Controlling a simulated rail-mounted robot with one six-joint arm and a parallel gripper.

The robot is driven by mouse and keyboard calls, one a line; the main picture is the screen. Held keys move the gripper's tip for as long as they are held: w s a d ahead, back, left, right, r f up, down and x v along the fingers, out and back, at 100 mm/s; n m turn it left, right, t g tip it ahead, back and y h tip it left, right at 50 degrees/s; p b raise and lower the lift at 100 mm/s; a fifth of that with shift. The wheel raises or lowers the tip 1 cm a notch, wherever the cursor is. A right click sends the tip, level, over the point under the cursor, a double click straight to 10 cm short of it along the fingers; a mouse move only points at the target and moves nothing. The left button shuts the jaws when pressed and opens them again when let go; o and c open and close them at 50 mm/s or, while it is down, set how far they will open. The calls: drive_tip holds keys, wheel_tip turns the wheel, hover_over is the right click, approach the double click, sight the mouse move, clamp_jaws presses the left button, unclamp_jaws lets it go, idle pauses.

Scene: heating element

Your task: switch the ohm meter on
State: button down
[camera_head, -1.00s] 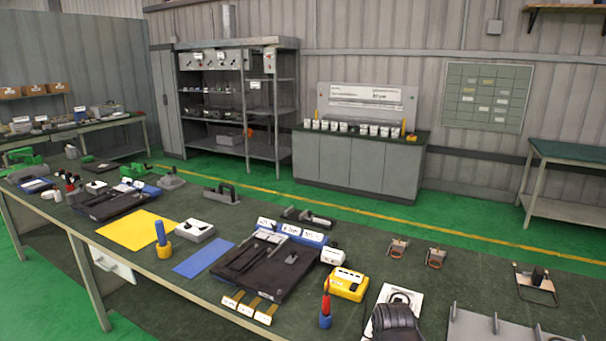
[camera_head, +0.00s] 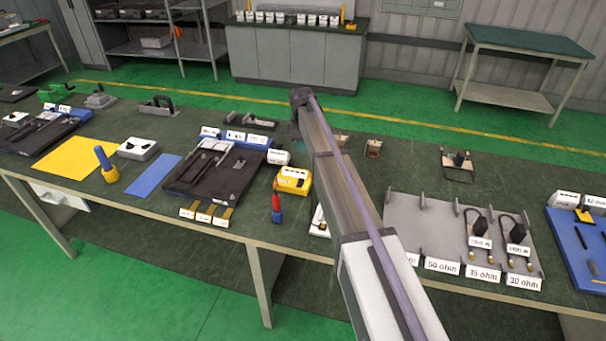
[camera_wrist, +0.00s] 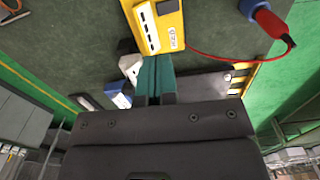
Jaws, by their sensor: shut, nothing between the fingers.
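A yellow box with a white labelled top (camera_head: 293,180), which looks like the ohm meter, stands on the green bench. In the wrist view the yellow box (camera_wrist: 160,25) is at the top, with a red lead running to a red and blue probe (camera_wrist: 268,20). The probe also stands in front of the box in the head view (camera_head: 276,208). I cannot make out its switch state. My gripper (camera_wrist: 155,62) is shut and empty, its teal fingertips just below the box in the wrist view. In the head view its tip is largely hidden behind my arm.
A black tool tray (camera_head: 215,170) lies left of the box, with a white block (camera_head: 278,157) beside it. A grey panel with ohm labels (camera_head: 437,220) lies to the right. A blue board (camera_head: 578,250) holds another yellow device (camera_head: 578,215). Small clips stand behind.

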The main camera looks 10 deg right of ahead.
drive_tip(key=shift+s, duration=0.1)
drive_tip(key=shift+s+a+r, duration=0.3)
drive_tip(key=shift+s+a, duration=0.1)
drive_tip(key=shift+s, duration=0.3)
drive_tip(key=shift+r+p, duration=0.1)
drive_tip(key=shift+p, duration=0.25)
wheel_tip(320, 180, up, 14)
drive_tip(key=s+a+p, duration=0.1)
drive_tip(key=s+p, duration=0.1)
drive_tip(key=p, duration=1.1)
drive_tip(key=shift+s+a+f, duration=0.15)
drive_tip(key=shift+s+f, duration=0.1)
drive_tip(key=shift+s, duration=0.05)
